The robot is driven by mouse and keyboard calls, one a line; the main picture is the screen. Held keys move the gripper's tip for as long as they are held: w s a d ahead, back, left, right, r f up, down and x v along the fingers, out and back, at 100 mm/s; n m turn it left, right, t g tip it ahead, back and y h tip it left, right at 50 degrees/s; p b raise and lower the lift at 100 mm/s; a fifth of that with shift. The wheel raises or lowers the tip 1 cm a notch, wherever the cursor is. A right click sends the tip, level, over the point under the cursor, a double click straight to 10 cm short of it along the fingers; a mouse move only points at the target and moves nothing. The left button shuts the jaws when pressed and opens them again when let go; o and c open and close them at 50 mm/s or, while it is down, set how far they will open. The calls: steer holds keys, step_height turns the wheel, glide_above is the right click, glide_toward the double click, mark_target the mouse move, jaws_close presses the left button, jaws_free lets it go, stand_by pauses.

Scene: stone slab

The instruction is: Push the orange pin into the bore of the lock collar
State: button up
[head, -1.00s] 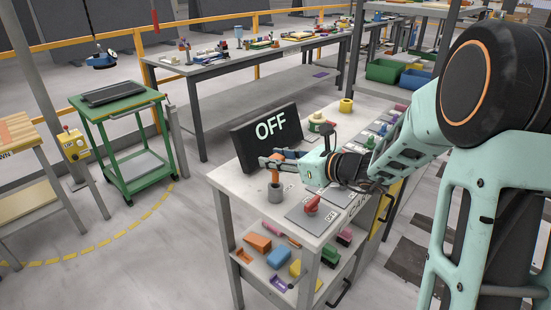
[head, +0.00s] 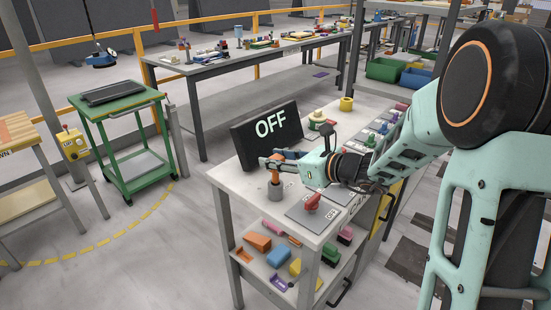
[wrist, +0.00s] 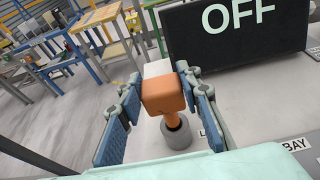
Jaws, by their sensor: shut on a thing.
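The orange pin (wrist: 165,94) has a blocky orange head and a narrower orange shaft below it. My gripper (head: 271,162) is shut on its head, with a blue-padded finger on either side in the wrist view (wrist: 160,84). The grey lock collar (wrist: 178,136) stands upright on the bench directly under the pin. It also shows in the head view (head: 275,192), below my gripper. The shaft's lower end meets the collar's dark top opening and appears to be in its mouth. How deep it sits is hidden.
A black sign reading OFF (head: 266,132) stands close behind my gripper. A grey plate with a red knob (head: 312,202) lies to the right on the bench (head: 232,178). Green and yellow round parts stand farther back. Bare bench top lies left of the collar.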

mark_target(276, 182)
steer(key=shift+f+b, duration=2.05)
steer(key=shift+f, duration=0.3)
steer(key=o, duration=1.4)
steer(key=v, duration=1.2)
steer(key=shift+a+r, duration=0.1)
